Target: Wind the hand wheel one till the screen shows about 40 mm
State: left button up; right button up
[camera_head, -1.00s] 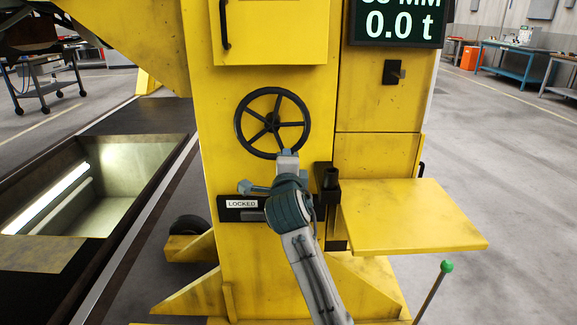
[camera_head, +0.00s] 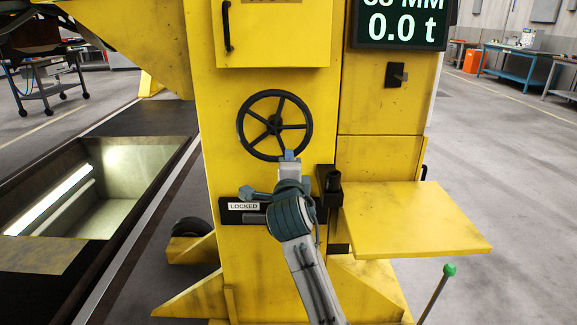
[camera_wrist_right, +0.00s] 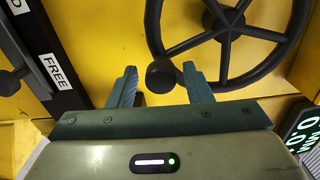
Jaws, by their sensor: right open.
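The black five-spoke hand wheel (camera_head: 274,125) is on the yellow column's face; part of it shows in the right wrist view (camera_wrist_right: 228,86). My right gripper (camera_head: 289,156) is at the wheel's bottom rim. In the right wrist view its two fingers (camera_wrist_right: 160,84) are apart, with the wheel's black round knob (camera_wrist_right: 160,75) showing between them; whether they touch it I cannot tell. The screen (camera_head: 398,26) at the top right shows "0.0 t"; the MM line above is cut off, its last digit looking like 8. My left gripper is not in view.
A bar labelled LOCKED (camera_head: 243,207) sits below the wheel, beside my right arm. A yellow shelf (camera_head: 420,220) juts out at the right, with a green-knobbed lever (camera_head: 449,270) below. An open pit (camera_head: 120,180) lies at the left.

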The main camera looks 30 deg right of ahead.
jog(key=v, duration=0.9)
jog(key=shift+s, duration=0.3)
jog(key=shift+a+f, duration=0.1)
jog(key=shift+a, duration=0.05)
